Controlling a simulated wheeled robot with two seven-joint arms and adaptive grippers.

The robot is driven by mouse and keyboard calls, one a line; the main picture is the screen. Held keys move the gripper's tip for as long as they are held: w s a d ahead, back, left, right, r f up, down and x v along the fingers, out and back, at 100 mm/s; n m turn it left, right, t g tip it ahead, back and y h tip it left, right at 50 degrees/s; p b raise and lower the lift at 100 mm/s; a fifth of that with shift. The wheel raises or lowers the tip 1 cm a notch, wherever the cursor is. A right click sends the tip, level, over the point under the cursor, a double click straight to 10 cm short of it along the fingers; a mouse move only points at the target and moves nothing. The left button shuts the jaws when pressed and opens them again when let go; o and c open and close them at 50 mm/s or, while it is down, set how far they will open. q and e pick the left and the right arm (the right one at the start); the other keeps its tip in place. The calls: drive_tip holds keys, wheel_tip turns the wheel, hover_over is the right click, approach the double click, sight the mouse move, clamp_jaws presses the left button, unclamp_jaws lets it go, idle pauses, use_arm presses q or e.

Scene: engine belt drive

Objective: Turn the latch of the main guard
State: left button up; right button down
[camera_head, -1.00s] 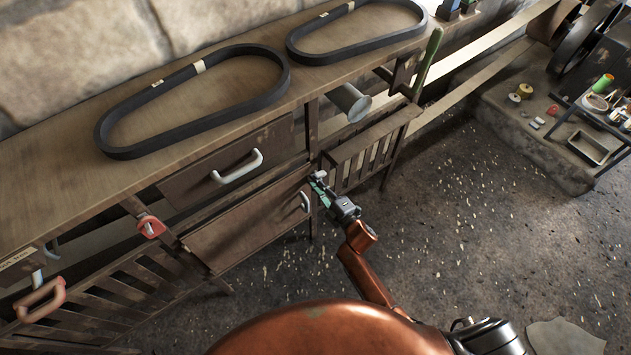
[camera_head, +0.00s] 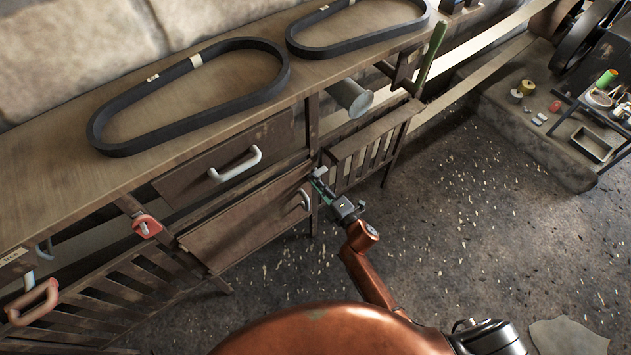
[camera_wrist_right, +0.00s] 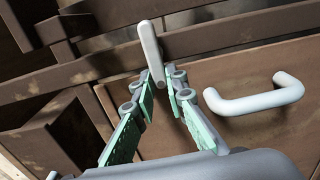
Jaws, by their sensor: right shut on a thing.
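In the right wrist view, a pale upright bar, which looks like the latch (camera_wrist_right: 149,47), stands in front of a brown wooden rail. My right gripper (camera_wrist_right: 158,82) has its green-padded fingers closed on the bar's lower end. In the head view my right gripper (camera_head: 318,178) is at the bench front, where the latch is small and mostly hidden by the fingers. A brown panel (camera_head: 245,233), possibly the main guard, is just left of the gripper. Its pale curved handle (camera_head: 304,200) also shows in the wrist view (camera_wrist_right: 255,99). My left gripper is out of view.
Two black belts (camera_head: 100,138) lie on the bench top. A drawer handle (camera_head: 236,164), a red latch-like piece (camera_head: 147,226) and a grey cylinder (camera_head: 351,99) are on the bench front. A slatted panel (camera_head: 362,160) is right of the gripper. The floor to the right is open.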

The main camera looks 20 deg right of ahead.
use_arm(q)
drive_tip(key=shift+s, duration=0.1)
use_arm(e)
drive_tip(key=shift+f, duration=0.1)
drive_tip(key=c, duration=1.9)
unclamp_jaws()
drive_tip(key=shift+c, duration=0.2)
drive_tip(key=v, duration=1.2)
